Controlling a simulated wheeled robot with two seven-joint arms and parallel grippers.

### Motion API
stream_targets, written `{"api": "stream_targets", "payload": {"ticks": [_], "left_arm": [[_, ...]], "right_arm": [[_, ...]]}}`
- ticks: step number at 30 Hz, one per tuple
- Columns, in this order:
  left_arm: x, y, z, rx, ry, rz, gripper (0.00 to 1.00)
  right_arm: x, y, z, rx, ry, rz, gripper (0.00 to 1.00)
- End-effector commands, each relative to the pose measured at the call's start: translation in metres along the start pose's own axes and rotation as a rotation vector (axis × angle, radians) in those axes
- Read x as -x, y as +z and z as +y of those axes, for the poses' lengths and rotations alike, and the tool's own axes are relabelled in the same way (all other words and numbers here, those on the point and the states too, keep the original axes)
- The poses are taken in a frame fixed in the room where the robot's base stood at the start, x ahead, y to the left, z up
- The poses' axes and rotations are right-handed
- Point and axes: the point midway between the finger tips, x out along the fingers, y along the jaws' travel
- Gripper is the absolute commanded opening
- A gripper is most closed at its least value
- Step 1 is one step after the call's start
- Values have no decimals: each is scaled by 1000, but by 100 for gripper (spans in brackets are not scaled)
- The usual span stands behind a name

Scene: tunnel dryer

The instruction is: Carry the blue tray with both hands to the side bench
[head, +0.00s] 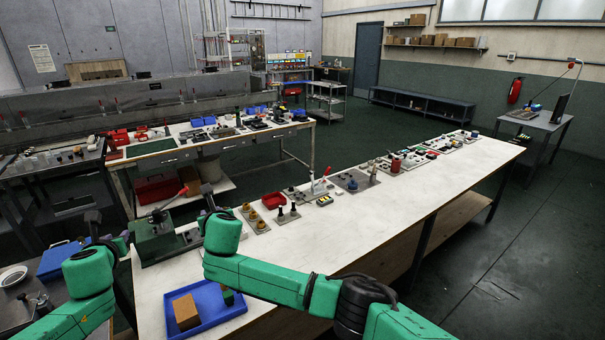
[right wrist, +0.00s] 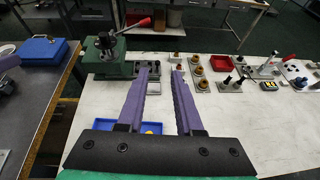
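The blue tray (head: 222,313) lies on the near end of the long white table in the head view, holding a brown block (head: 186,312) and a small green block (head: 228,297). My left gripper (head: 122,241) is left of the tray, small and partly hidden by its arm; its opening is unclear. My right arm reaches over the tray's far side in the head view, its gripper mostly hidden. In the right wrist view my right gripper (right wrist: 164,72) has its purple fingers apart with nothing between the tips. A blue surface with a yellow bit (right wrist: 150,128) shows low behind its palm.
A green clamp device (head: 155,235) stands on the white table (head: 330,240) beyond the tray. Small parts line its far side. A grey bench with a blue case (head: 58,261) is left. A grey table (head: 540,122) stands far right; open floor lies right.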

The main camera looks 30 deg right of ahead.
Motion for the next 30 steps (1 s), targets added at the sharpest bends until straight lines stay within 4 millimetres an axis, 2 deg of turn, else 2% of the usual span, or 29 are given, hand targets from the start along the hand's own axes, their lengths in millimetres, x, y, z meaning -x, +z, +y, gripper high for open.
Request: {"api": "stream_targets", "payload": {"ticks": [6,12,16,30], "left_arm": [[0,0,1,0,1,0,35],[0,0,0,0,1,0,35],[0,0,0,0,1,0,35],[0,0,0,0,1,0,35]], "right_arm": [[47,-2,-3,1,1,-1,35],[82,-3,-5,0,0,-1,35],[89,-3,-5,0,0,-1,35],[89,-3,-5,-1,1,-2,35]]}}
